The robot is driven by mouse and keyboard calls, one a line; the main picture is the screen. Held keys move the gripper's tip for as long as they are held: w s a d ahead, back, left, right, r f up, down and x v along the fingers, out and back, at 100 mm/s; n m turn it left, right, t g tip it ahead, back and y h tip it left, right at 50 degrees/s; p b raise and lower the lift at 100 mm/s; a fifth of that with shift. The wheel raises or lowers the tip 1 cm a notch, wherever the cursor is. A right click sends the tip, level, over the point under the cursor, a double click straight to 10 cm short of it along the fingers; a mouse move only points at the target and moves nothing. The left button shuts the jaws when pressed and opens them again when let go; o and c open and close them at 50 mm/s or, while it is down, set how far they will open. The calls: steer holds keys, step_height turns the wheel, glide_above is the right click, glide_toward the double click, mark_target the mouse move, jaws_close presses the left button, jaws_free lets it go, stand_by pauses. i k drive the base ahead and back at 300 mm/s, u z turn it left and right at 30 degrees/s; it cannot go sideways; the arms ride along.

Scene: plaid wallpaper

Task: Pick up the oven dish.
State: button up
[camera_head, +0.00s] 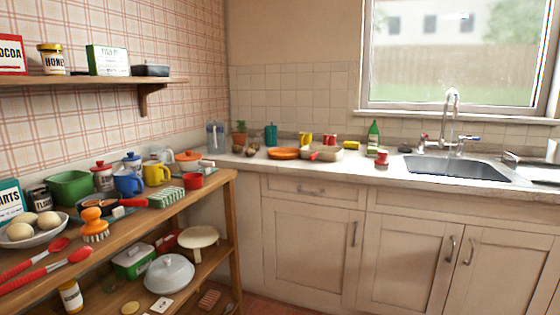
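Several vessels could be the oven dish, and I cannot tell for certain which is meant. A green deep rectangular dish (70,188) stands at the back of the wooden side table. A dark, low rectangular tin (151,70) sits at the right end of the wall shelf. My gripper is not in view.
The wooden side table (226,176) is crowded with mugs, canisters, red spoons and a bowl of eggs (19,246). Its lower shelf holds a lidded white pot (169,275).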

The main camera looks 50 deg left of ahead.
mark_target(310, 152)
steer(key=u, duration=1.7)
steer(key=i, duration=0.7)
steer(key=u, duration=0.05)
